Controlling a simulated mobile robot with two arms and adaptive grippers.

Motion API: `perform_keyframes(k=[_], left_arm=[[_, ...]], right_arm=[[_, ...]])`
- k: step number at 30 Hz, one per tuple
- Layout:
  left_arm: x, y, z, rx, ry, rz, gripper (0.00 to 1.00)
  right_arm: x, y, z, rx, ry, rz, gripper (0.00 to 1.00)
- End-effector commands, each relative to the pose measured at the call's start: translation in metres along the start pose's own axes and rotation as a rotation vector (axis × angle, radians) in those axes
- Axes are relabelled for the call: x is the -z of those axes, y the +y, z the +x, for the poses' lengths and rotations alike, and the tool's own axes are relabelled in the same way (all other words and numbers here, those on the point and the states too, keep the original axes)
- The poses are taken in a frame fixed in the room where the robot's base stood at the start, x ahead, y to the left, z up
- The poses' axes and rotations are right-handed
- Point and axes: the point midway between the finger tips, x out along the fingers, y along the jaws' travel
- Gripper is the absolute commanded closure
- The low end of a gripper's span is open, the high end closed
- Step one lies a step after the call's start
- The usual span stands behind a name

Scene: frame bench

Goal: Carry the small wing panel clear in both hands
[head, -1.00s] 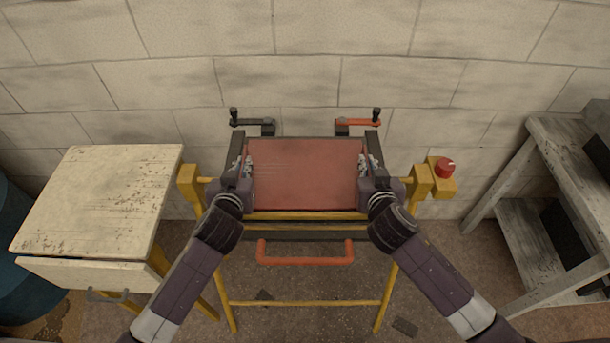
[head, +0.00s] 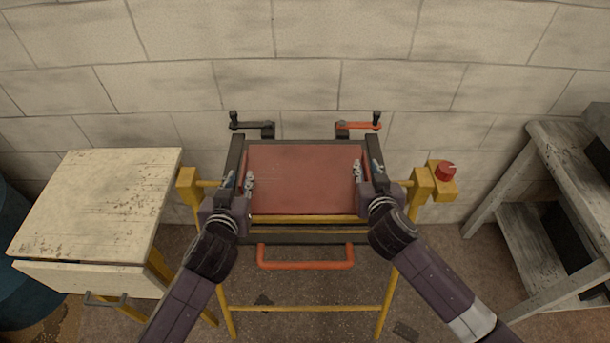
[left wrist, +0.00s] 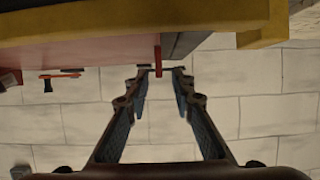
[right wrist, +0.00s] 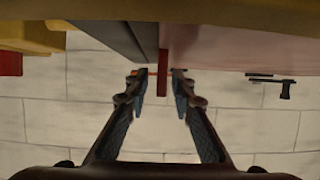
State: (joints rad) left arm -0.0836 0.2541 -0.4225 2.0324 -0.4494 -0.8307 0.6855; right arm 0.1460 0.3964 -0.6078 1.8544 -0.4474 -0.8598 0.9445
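The wing panel (head: 305,178) is a flat dull-red sheet lying level in the dark bench frame (head: 305,142). My left gripper (head: 240,172) is at its left edge and my right gripper (head: 366,168) at its right edge. In both wrist views the fingers are spread, with clear gaps between them. A thin red strip hangs between the fingertips in the left wrist view (left wrist: 158,58) and in the right wrist view (right wrist: 163,60). It looks like a side lip of the panel. I see no finger pressed on it.
Black (head: 250,125) and red (head: 358,126) clamp handles sit behind the frame. An orange handle (head: 305,263) sticks out at the front. A red button (head: 445,170) is on the right. A pale cabinet (head: 95,205) stands left and a grey shelf (head: 565,170) right.

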Motion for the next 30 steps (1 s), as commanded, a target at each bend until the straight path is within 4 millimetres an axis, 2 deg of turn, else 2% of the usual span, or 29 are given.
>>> perform_keyframes(k=[3,9,14,17,20,30], left_arm=[[-0.001,0.000,-0.026,0.000,-0.002,-0.003,0.77],[-0.001,0.000,-0.057,0.000,-0.001,-0.001,0.77],[0.000,-0.001,-0.066,0.002,0.000,0.000,0.77],[0.000,-0.001,-0.068,0.002,0.001,0.000,0.77],[0.000,-0.001,-0.067,0.002,0.001,0.001,0.77],[0.000,0.000,-0.067,0.001,0.001,0.001,0.77]], right_arm=[[0.000,0.000,0.000,0.000,0.000,0.000,0.77],[0.000,0.000,0.000,0.000,0.000,0.000,0.77],[0.000,0.000,-0.002,0.000,0.000,0.000,0.77],[0.000,-0.001,-0.009,0.002,0.000,0.001,0.77],[-0.001,-0.001,-0.023,0.002,-0.002,0.002,0.77],[-0.001,0.000,-0.092,0.002,-0.001,0.003,0.77]])
